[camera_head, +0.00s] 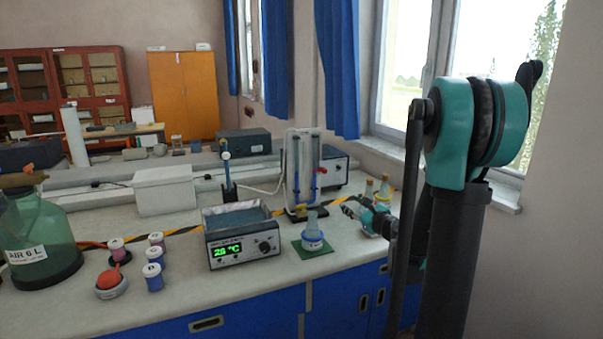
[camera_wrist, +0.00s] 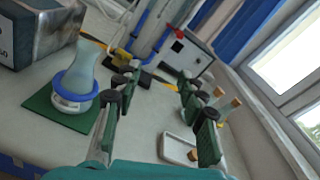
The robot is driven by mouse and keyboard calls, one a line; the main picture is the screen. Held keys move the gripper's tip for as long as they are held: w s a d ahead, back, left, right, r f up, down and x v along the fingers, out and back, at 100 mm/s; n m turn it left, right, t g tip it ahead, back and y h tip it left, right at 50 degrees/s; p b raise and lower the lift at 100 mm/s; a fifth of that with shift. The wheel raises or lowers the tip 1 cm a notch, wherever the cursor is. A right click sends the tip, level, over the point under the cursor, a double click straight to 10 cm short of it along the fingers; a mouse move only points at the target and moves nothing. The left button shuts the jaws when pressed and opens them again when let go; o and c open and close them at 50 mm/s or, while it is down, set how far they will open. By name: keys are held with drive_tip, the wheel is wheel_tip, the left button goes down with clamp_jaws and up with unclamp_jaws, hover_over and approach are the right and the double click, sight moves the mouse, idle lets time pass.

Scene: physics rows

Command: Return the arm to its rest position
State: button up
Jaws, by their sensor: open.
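My gripper (camera_head: 347,207) is open and empty above the bench top, to the right of the flask in the head view. In the wrist view its two fingers (camera_wrist: 158,76) are spread apart with nothing between them. My arm's teal joint (camera_head: 447,140) and dark links stand upright at the right of the head view. A flask with a blue ring (camera_head: 312,236) stands on a green mat (camera_head: 326,253). The flask (camera_wrist: 78,82) shows left of the fingers in the wrist view, apart from them.
A heating bath with a green display (camera_head: 238,248) is left of the flask. A glass-tube stand (camera_head: 301,170) is behind. Small corked bottles (camera_head: 384,188) are near my gripper. A white tray (camera_wrist: 173,148) lies below the fingers. A window (camera_head: 400,60) is behind my arm.

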drive_tip(key=s+a+f+n+g, duration=0.3)
drive_tip(key=s+f+n, duration=0.1)
drive_tip(key=s+n, duration=0.3)
drive_tip(key=s+a+f+n+g, duration=0.4)
drive_tip(key=s+n, duration=0.3)
drive_tip(key=s+d+f+n+g+h, duration=0.2)
drive_tip(key=s+n, duration=0.4)
drive_tip(key=s, duration=0.3)
drive_tip(key=s+d+f+n+g+h, duration=0.2)
drive_tip(key=s+d+f+n+h, duration=0.3)
drive_tip(key=s+d+f+n, duration=0.1)
drive_tip(key=s+f+n, duration=0.1)
drive_tip(key=s, duration=0.1)
drive_tip(key=shift+s+d+f+g, duration=0.15)
drive_tip(key=shift+s+d+g, duration=0.15)
drive_tip(key=shift+s+d, duration=0.1)
drive_tip(key=shift+w, duration=0.1)
